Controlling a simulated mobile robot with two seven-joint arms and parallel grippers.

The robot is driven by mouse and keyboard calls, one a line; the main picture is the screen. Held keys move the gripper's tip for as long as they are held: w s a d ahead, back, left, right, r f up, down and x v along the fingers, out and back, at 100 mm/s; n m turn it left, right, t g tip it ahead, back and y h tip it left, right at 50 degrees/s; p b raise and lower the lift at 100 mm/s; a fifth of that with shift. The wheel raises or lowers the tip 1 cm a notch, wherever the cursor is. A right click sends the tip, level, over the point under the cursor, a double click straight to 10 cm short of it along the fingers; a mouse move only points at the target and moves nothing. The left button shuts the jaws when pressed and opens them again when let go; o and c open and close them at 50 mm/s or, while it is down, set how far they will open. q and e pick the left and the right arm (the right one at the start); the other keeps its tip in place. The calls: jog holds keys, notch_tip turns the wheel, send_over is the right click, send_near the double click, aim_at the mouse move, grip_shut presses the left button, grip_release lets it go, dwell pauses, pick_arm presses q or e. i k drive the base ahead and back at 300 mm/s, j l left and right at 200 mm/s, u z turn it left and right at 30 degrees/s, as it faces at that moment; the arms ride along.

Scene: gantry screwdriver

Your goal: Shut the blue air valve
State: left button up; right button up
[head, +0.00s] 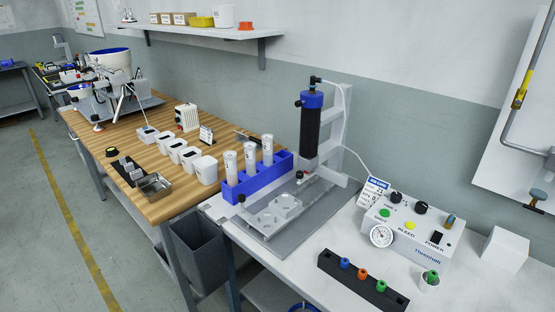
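A yellow part (522,88), perhaps another valve handle, sits on this pipe. Neither of my grippers is in view.
A wooden bench (120,138) stands left. The floor (45,220) is open.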

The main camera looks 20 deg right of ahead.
aim_at(453, 214)
jog(key=z, duration=1.9)
jog(key=j+z, duration=0.1)
jog(key=j, duration=0.7)
jog(key=k+j+z, duration=0.1)
jog(key=j, duration=0.65)
